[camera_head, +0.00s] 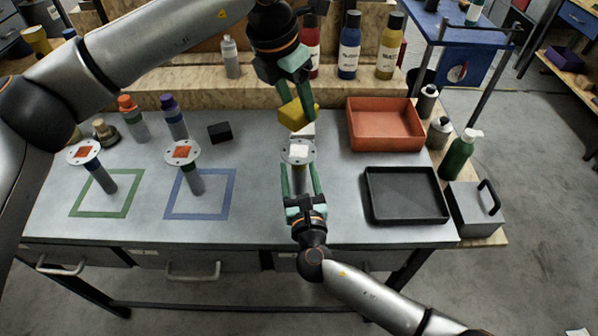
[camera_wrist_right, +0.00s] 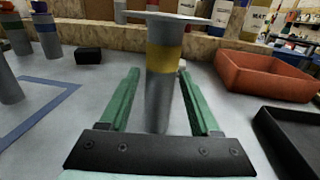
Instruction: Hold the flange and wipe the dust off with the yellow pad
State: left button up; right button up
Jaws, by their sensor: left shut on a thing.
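The flange (camera_head: 298,159) is a pale disc with a white patch on top, on an upright grey stem. Its stem with a yellow band (camera_wrist_right: 165,58) stands between the fingers of my right gripper (camera_wrist_right: 160,85). Those fingers are open, one on each side, with a visible gap on the left; they also show in the head view (camera_head: 300,180). My left gripper (camera_head: 297,100) is shut on the yellow pad (camera_head: 298,114), just above and behind the disc and apart from it. The stem's foot is partly hidden in the head view.
Two similar flanges with red patches stand at the left, by a green square (camera_head: 105,215) and a blue square (camera_head: 200,217). A red bin (camera_head: 385,142) and a black tray (camera_head: 405,217) lie at the right. Bottles line the back. A small black block (camera_head: 220,132) lies between.

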grip_shut()
dwell(0.6)
